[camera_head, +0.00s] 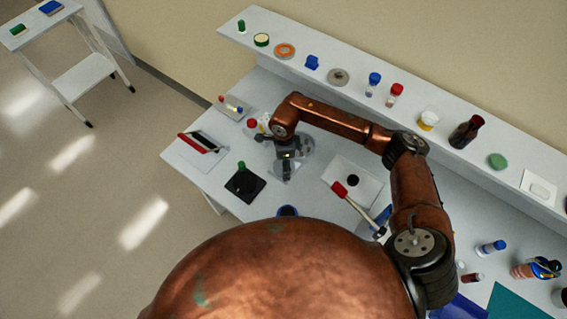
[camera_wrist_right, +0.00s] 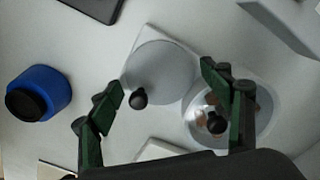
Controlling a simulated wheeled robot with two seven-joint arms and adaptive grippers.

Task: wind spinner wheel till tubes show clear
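In the right wrist view, a grey disc-shaped wheel (camera_wrist_right: 165,75) with a black knob (camera_wrist_right: 138,97) sits on a pale base. Beside it on the right is a clear round bowl (camera_wrist_right: 262,112) with brownish pieces inside and a dark knob at its middle. I cannot tell whether the tube contents are clear. My right gripper (camera_wrist_right: 162,77) is open, its green fingers apart on either side over the wheel; the knob lies between them, nearer the left finger, with no grip seen. In the head view my right gripper (camera_head: 286,158) hangs over the spinner and hides most of it. My left gripper is out of view.
A blue jar with a black top (camera_wrist_right: 38,93) stands left of the wheel. In the head view, a black pad (camera_head: 244,187) with a green-capped item and a red-edged rack (camera_head: 198,142) lie left; a red-headed tool (camera_head: 341,190) lies right. A shelf (camera_head: 455,157) with several items runs behind.

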